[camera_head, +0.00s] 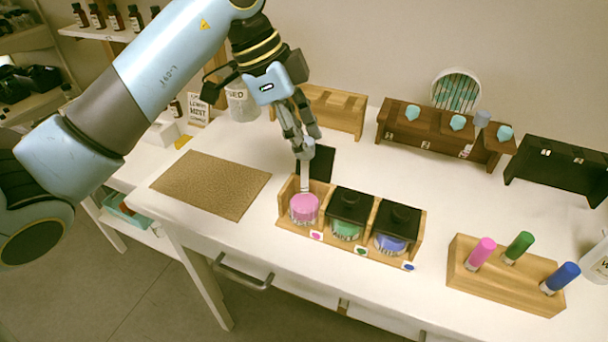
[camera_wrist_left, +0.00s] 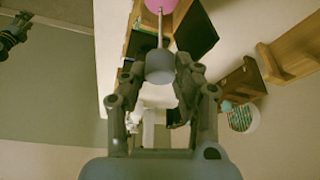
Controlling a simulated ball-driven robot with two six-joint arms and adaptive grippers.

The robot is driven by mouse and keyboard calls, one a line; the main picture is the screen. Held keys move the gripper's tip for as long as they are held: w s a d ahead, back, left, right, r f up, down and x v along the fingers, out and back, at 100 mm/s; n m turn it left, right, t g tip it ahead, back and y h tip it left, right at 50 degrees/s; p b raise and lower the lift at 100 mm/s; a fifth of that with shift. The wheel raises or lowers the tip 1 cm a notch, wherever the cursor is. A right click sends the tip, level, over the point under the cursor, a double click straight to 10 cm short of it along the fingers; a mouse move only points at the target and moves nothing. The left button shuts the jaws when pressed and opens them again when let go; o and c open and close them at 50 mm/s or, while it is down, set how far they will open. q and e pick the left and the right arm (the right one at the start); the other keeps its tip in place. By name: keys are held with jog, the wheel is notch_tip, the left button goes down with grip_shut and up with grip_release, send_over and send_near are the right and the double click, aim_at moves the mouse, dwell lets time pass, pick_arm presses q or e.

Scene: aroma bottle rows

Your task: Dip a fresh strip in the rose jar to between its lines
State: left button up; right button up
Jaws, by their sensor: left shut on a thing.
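My left gripper (camera_head: 303,146) is shut on the grey grip of a strip (camera_head: 305,178), held nearly upright over the pink jar (camera_head: 304,210). In the left wrist view the grey grip (camera_wrist_left: 160,66) sits between the fingertips, and the thin strip (camera_wrist_left: 160,28) runs to the pink jar (camera_wrist_left: 161,5). The strip's lower end meets the jar's mouth; how deep it is, and its lines, I cannot make out. The pink jar is open, in the left place of a wooden rack (camera_head: 346,257). A dark jointed part at the wrist view's left edge may be my right gripper (camera_wrist_left: 12,32).
Green (camera_head: 347,214) and blue (camera_head: 393,227) jars stand beside it under black lids. A black square panel (camera_head: 317,163) is behind the pink jar. A wooden block (camera_head: 505,280) holds three coloured sticks. A brown mat (camera_head: 212,184) lies at left. Racks stand along the back.

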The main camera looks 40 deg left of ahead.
pick_arm(q)
jog(key=shift+f+b, duration=0.3)
jog(key=shift+f, duration=0.35)
jog(key=shift+f+b, duration=0.45)
jog(key=shift+f, duration=0.35)
dwell(0.6)
jog(key=shift+f, duration=0.1)
dwell(0.9)
jog(key=shift+p, duration=0.3)
